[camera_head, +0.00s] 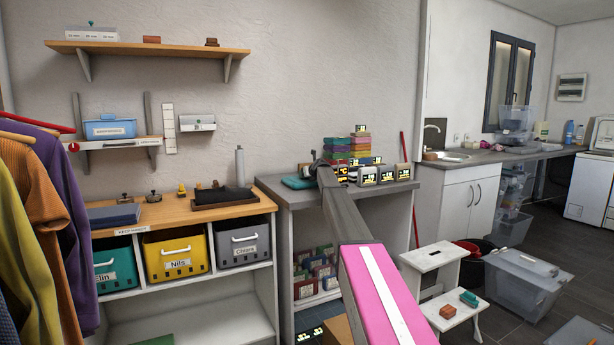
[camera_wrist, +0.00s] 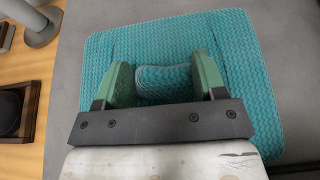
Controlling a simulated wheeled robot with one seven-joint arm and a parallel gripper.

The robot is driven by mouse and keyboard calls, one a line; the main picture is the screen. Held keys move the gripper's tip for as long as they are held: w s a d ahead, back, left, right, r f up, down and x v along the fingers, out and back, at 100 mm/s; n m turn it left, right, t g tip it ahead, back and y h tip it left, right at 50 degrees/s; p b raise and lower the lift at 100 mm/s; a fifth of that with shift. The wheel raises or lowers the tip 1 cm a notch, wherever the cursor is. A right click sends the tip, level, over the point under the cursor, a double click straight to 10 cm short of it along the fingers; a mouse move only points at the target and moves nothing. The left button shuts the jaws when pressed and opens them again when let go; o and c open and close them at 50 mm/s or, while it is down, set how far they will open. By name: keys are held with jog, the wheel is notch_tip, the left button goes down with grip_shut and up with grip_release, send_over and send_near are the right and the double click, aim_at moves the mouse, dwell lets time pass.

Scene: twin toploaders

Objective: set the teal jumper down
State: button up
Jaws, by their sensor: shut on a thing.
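The teal jumper (camera_head: 296,183) is a folded knitted pad at the left end of the grey worktop (camera_head: 285,195). In the wrist view the jumper (camera_wrist: 247,85) looks flat over the grey surface, near its left edge. My gripper (camera_wrist: 164,78) has its two green fingers shut on a bunched fold of the jumper. Whether the jumper's full weight rests on the worktop I cannot tell. In the head view my arm hides part of the worktop and the gripper is small there.
Stacked coloured items (camera_head: 347,149) and several small display boxes (camera_head: 387,174) stand right of the jumper. A wooden-topped bench (camera_head: 165,211) with a dark tray (camera_head: 222,200) adjoins on the left. A white step stool (camera_head: 433,262) stands right.

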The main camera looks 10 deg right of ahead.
jog(key=o, duration=0.9)
jog(key=shift+f, duration=0.1)
jog(key=shift+o, duration=1.1)
